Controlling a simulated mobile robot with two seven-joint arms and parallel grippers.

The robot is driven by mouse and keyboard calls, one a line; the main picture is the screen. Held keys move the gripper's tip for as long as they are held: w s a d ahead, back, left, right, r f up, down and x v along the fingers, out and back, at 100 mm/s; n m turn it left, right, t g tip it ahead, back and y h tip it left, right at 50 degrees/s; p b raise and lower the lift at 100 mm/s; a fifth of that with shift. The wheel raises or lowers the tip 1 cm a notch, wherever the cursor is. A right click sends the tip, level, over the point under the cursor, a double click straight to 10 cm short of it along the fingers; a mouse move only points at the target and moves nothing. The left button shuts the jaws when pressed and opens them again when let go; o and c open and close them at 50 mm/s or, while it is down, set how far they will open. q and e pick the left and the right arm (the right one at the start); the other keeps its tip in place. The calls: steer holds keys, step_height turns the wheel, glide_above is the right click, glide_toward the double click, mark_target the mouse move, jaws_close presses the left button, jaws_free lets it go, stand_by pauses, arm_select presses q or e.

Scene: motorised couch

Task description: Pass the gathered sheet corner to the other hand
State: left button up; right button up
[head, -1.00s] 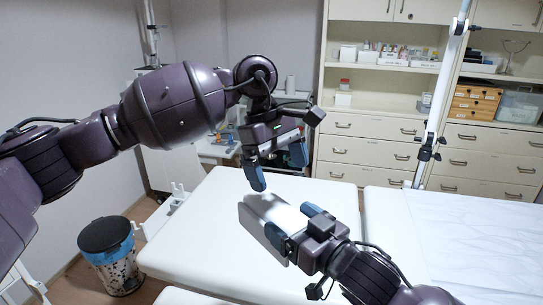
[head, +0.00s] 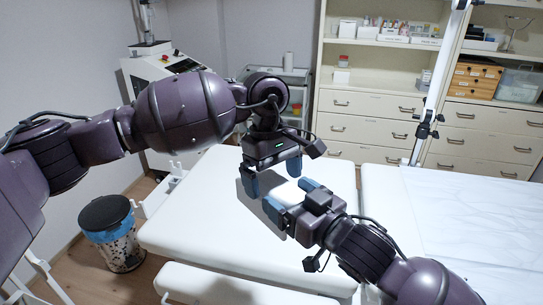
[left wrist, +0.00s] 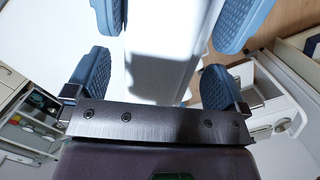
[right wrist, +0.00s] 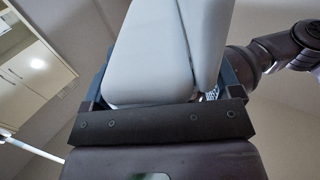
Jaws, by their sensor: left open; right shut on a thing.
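The gathered sheet corner (head: 289,193) shows in the head view as a stiff, pale block above the couch's white top. My right gripper (head: 291,199) is shut on it from the lower right. It fills the space between the right fingers in the right wrist view (right wrist: 150,50). My left gripper (head: 271,178) is open just above and behind the right one, with its fingers pointing down. In the left wrist view the pale corner (left wrist: 158,75) lies between the open left fingers, with gaps beside it. The right gripper's blue fingertips show at the top there.
The couch top (head: 200,225) is bare under both grippers. A crinkled white sheet (head: 470,215) covers the section at right. A pale upright post (head: 432,90) stands behind. A bin (head: 110,232) stands at left, a trolley (head: 293,90) and drawers (head: 370,130) at the back.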

arm_select(q)
steer(key=shift+s+d+f, duration=0.15)
steer(key=shift+f, duration=1.1)
steer(key=c, duration=0.7)
steer(key=shift+c, duration=0.7)
arm_select(e)
steer(key=o, duration=0.8)
steer(key=shift+o, duration=0.2)
